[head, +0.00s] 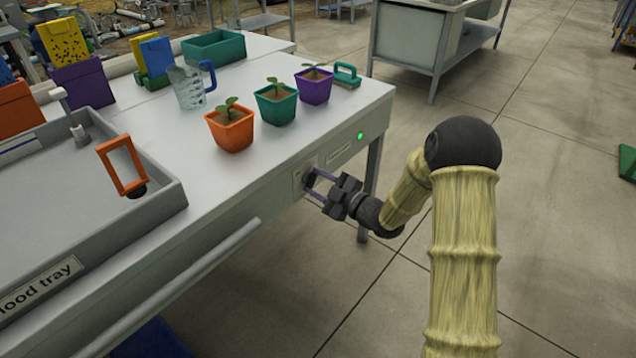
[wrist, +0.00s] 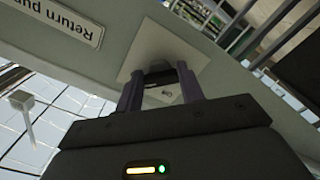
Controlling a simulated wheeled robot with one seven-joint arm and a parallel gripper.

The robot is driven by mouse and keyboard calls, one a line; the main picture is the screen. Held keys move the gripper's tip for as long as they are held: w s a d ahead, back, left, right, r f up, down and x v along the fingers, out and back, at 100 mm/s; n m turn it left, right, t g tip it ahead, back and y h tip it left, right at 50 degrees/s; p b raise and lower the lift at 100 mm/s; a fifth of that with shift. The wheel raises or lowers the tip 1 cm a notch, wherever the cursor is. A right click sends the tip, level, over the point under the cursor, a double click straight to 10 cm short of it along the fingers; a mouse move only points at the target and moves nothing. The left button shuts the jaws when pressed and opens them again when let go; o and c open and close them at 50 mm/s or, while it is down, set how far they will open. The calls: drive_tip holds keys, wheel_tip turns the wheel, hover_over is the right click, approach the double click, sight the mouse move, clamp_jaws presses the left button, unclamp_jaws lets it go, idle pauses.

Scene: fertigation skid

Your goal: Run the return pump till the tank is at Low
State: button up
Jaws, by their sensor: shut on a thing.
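My gripper (head: 312,181) is at the front face of the bench and is shut on a dark knob (wrist: 160,76) set in a pale square plate (wrist: 190,58). The plate (head: 298,176) also shows in the head view. Beside it is a label (wrist: 65,20) that begins "Return pu"; its end is cut off. A small green light (head: 360,135) glows to the right of the plate. The knob's setting is mostly hidden by my fingers. I see no tank marked as such, and no level mark reading Low is visible.
The grey flood tray (head: 176,194) on the left holds an orange-framed pale panel (head: 123,166). Potted seedlings in orange (head: 230,132), green (head: 276,107) and purple (head: 314,88) pots and a clear jug (head: 187,88) stand on the bench. The floor at right is mostly open.

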drive_tip(key=shift+f, duration=0.1)
drive_tip(key=o, duration=1)
drive_tip(key=p+v, duration=0.2)
drive_tip(key=v, duration=1.5)
drive_tip(key=shift+d+p, duration=0.2)
drive_tip(key=shift+p, duration=0.2)
drive_tip(key=shift+s, duration=0.1)
